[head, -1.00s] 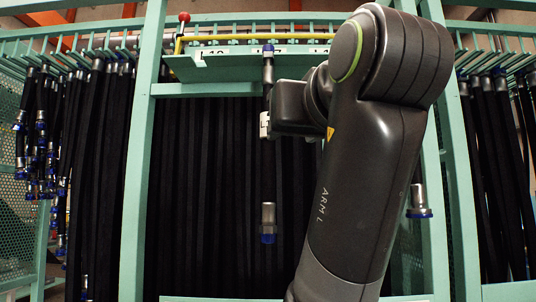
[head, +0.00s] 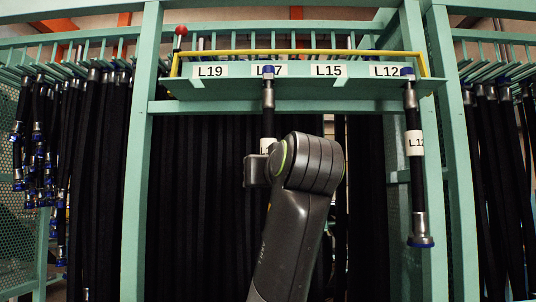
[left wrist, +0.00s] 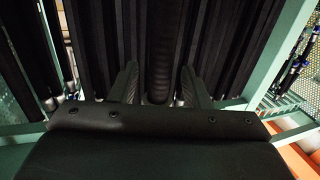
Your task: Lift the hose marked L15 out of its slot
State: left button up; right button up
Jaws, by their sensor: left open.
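The L15 label (head: 328,71) is on the green rack bar (head: 225,88), between the L17 and L12 labels. No hose shows hanging in front of the bar directly under it. A black hose (head: 268,118) with a blue-topped metal end fitting hangs in front of the L17 label; its white tag (head: 267,146) is unreadable. My left arm hides its lower part. In the left wrist view my left gripper (left wrist: 158,78) is open, with a ribbed dark hose (left wrist: 160,45) showing between its fingers; I cannot tell whether they touch. The head view hides these fingers.
A hose tagged L12 (head: 415,143) hangs at the right by a green post (head: 432,200). A yellow rail (head: 300,52) with a red knob (head: 181,30) runs above the bar. Many black hoses (head: 200,190) fill the rack behind, with more on both sides.

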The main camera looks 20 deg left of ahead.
pick_arm(q)
jog(key=shift+w+a, duration=0.15)
jog(key=shift+w, duration=0.05)
jog(key=shift+s+d, duration=0.1)
jog(key=shift+d, duration=0.1)
jog(key=shift+c, duration=0.7)
jog(key=shift+a, duration=0.1)
grip_shut()
pick_arm(e)
jog(key=shift+w+a, duration=0.1)
jog(key=shift+a, duration=0.2)
